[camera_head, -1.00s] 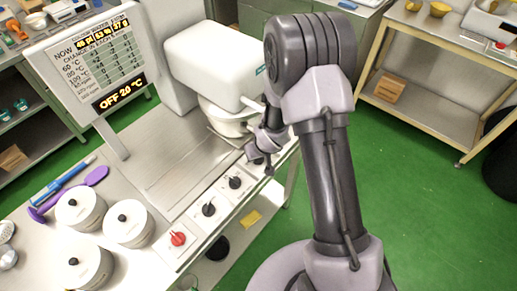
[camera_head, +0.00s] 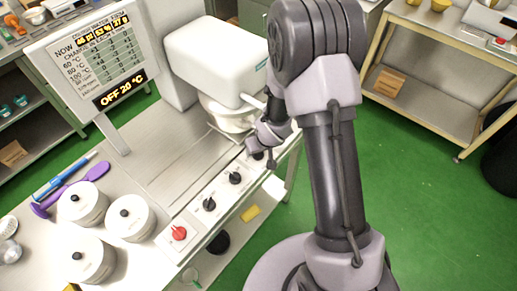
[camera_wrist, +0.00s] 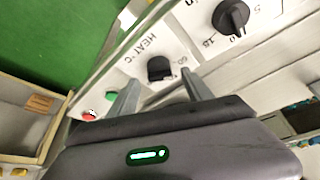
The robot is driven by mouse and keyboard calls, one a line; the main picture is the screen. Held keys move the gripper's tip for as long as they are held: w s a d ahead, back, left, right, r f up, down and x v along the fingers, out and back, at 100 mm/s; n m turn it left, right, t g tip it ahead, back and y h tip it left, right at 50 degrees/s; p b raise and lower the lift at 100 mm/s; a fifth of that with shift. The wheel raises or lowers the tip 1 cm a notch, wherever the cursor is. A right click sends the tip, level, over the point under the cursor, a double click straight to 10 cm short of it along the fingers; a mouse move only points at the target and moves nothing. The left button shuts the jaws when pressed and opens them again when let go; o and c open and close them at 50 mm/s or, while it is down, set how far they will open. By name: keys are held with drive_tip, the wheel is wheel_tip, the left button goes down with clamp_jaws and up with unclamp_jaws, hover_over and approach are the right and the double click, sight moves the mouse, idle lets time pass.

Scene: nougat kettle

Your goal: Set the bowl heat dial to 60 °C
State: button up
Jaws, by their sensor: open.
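The heat dial is a black knob (camera_wrist: 160,68) on a white plate marked "HEAT °C", with "60" printed near it in the wrist view. In the head view it shows as a dark knob (camera_head: 257,155) partly hidden by my gripper (camera_head: 268,150). In the wrist view my gripper (camera_wrist: 158,88) is open, its two grey fingers reaching toward the heat knob, one to each side. I cannot tell whether they touch it. The display board (camera_head: 100,60) reads "OFF 20 °C" at its bottom. The knob's exact pointer direction is unclear.
A minute dial (camera_wrist: 232,18) sits beside the heat dial. The mixer head (camera_head: 215,62) and bowl (camera_head: 230,112) stand behind. White lidded pots (camera_head: 130,218) are at left.

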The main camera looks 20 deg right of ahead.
drive_tip(key=p+v, duration=0.7)
drive_tip(key=v, duration=0.7)
drive_tip(key=shift+s+r, duration=0.25)
drive_tip(key=shift+r, duration=0.05)
drive_tip(key=s+d+r+m+t+h+b, duration=0.15)
drive_tip(key=s+r+m+b, duration=0.35)
drive_tip(key=b, duration=0.9)
drive_tip(key=s+a+y+b, duration=0.1)
drive_tip(key=s+a+b, duration=0.2)
drive_tip(key=s, duration=0.3)
drive_tip(key=s+a+y+b, duration=0.2)
drive_tip(key=s+a+b, duration=0.1)
drive_tip(key=s, duration=0.4)
drive_tip(key=shift+r+m, duration=0.4)
drive_tip(key=shift+s, duration=0.15)
